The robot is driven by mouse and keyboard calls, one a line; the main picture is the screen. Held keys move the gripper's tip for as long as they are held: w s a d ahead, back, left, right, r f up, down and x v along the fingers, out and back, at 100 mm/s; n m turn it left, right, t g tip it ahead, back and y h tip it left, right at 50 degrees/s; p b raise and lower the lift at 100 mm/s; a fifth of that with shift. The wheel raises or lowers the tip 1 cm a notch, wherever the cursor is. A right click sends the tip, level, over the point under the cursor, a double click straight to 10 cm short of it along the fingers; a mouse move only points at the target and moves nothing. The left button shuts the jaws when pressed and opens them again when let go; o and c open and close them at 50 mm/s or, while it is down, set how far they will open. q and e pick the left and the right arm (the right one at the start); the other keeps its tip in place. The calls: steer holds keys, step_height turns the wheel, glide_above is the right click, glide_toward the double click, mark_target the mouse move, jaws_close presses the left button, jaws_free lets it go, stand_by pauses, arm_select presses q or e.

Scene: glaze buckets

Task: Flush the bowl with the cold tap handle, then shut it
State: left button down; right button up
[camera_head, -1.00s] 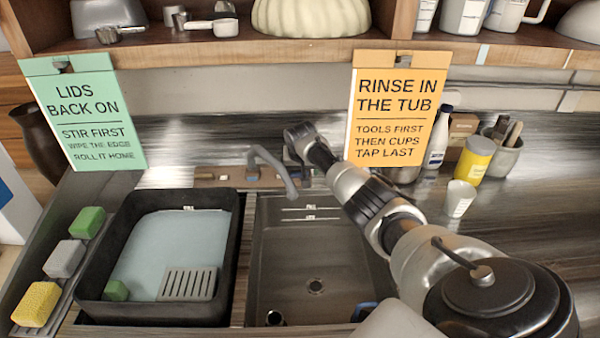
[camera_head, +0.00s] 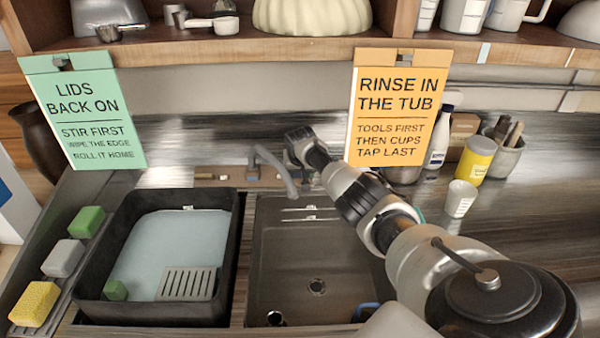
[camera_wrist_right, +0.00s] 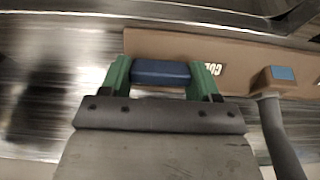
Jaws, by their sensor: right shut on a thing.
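The cold tap handle (camera_wrist_right: 161,72) is a blue block in the right wrist view. It sits in front of a brown tap base (camera_wrist_right: 200,48) with a partly readable label. My right gripper (camera_wrist_right: 162,78) is shut on this handle, with a green finger at each end. In the head view my right wrist hides the handle. I see no water stream from the spout. My left gripper is not in view.
A black tub (camera_head: 233,245) with pale blue liquid and a grey rack (camera_head: 187,284) stands left of the bowl. Sponges (camera_head: 63,257) line the left edge. A white cup (camera_head: 460,198) and yellow container (camera_head: 476,158) stand right. Two signs hang from the shelf (camera_head: 250,48).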

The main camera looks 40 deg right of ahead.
steer(key=n, duration=0.3)
steer(key=shift+a+n+g+h, duration=0.1)
steer(key=shift+n+g+h, duration=0.2)
steer(key=shift+h, duration=0.1)
steer(key=shift+w+n+h, duration=0.1)
steer(key=shift+n+h, duration=0.4)
steer(key=shift+n, duration=1.8)
steer(key=o, duration=0.9)
